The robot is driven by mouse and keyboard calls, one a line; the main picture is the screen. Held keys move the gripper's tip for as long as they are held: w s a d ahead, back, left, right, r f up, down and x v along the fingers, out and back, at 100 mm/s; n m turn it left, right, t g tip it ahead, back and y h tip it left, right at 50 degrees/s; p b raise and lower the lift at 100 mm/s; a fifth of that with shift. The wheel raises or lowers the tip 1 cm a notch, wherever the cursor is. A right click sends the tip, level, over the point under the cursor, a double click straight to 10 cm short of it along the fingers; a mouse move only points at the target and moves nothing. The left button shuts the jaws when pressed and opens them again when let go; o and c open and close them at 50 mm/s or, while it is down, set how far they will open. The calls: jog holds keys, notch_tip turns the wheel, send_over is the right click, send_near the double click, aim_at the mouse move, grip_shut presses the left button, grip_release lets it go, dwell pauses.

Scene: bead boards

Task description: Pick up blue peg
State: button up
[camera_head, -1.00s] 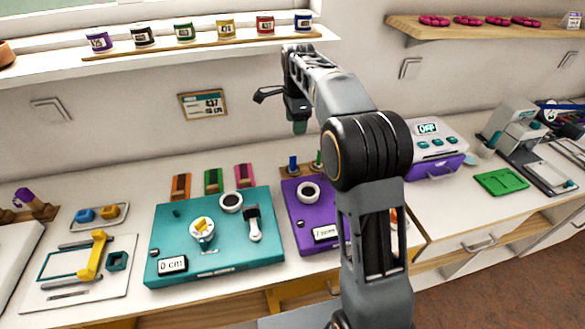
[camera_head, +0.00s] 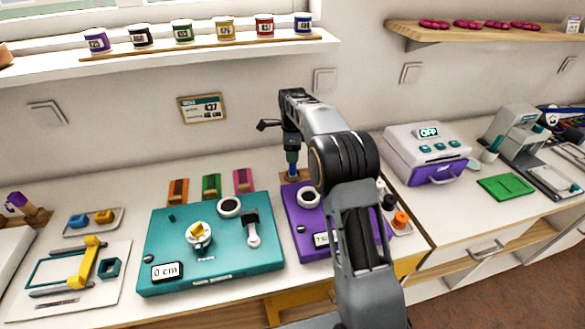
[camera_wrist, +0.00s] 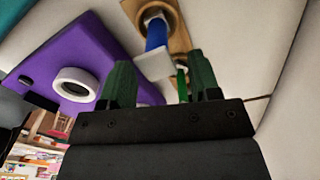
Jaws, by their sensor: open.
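The blue peg (camera_wrist: 155,35) stands in a wooden holder (camera_wrist: 182,40) in the wrist view, with a pale block-like end toward the camera. My gripper (camera_wrist: 160,72) has its two dark green fingers apart, and the peg's pale end shows between and just beyond the fingertips. I cannot tell whether they touch. In the head view my gripper (camera_head: 291,156) points down right over the blue peg (camera_head: 292,169), and the holder (camera_head: 288,178) is partly hidden. A green peg (camera_wrist: 182,82) stands beside the blue one, partly behind a finger.
A purple board (camera_head: 297,221) with a white ring (camera_head: 307,196) lies in front of the holder. A teal board (camera_head: 180,270) is to its left. A white and purple machine (camera_head: 425,150) stands to the right. The wall is close behind.

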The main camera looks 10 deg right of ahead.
aim_at(293, 174)
jog(key=shift+s+f, duration=0.15)
jog(key=shift+f, duration=1.2)
jog(key=shift+s+f, duration=0.1)
jog(key=shift+f, duration=1.2)
jog(key=shift+c, duration=0.5)
jog(key=c, duration=0.9)
